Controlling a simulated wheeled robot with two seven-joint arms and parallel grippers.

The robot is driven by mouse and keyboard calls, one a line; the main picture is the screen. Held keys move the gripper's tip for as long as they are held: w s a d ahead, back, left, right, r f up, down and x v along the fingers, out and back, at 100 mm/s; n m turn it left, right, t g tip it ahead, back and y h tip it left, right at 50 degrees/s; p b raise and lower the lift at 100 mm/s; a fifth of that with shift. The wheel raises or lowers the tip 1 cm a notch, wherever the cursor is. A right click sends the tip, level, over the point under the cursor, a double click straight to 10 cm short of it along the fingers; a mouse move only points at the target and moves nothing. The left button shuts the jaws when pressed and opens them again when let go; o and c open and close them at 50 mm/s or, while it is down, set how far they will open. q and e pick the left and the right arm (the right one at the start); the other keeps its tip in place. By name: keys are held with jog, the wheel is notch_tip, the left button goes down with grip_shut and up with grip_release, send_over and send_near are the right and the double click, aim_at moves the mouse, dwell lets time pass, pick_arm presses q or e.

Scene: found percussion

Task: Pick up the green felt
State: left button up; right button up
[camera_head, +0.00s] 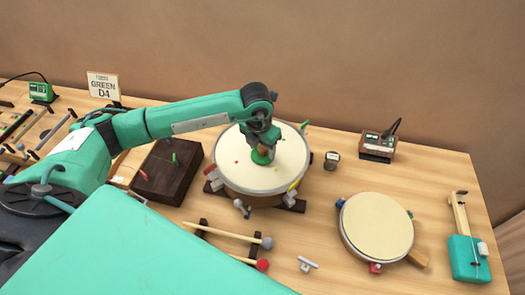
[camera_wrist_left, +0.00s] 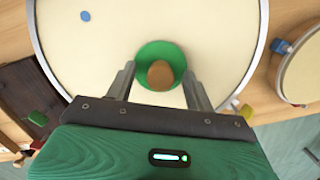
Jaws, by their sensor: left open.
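The green felt (camera_head: 262,158) is a round green disc lying on the cream head of the large drum (camera_head: 238,172). In the left wrist view the felt (camera_wrist_left: 150,51) lies between and beyond my fingers, with a brown egg-shaped thing (camera_wrist_left: 160,75) over its middle. I cannot tell whether the two are joined. My left gripper (camera_wrist_left: 160,70) is open, one finger to each side of the brown thing, above the drum head. In the head view the gripper (camera_head: 263,147) partly hides both. My right gripper is not in view.
A dark wooden box (camera_head: 168,172) stands left of the drum, and a smaller drum (camera_head: 377,226) at right. Mallets (camera_head: 225,231) lie in front. A small round gauge (camera_head: 331,160), a boxed device (camera_head: 378,146) and a green stringed instrument (camera_head: 467,258) stand further right.

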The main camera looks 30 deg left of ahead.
pick_arm(q)
jog(key=c, duration=1)
jog(key=shift+c, duration=0.2)
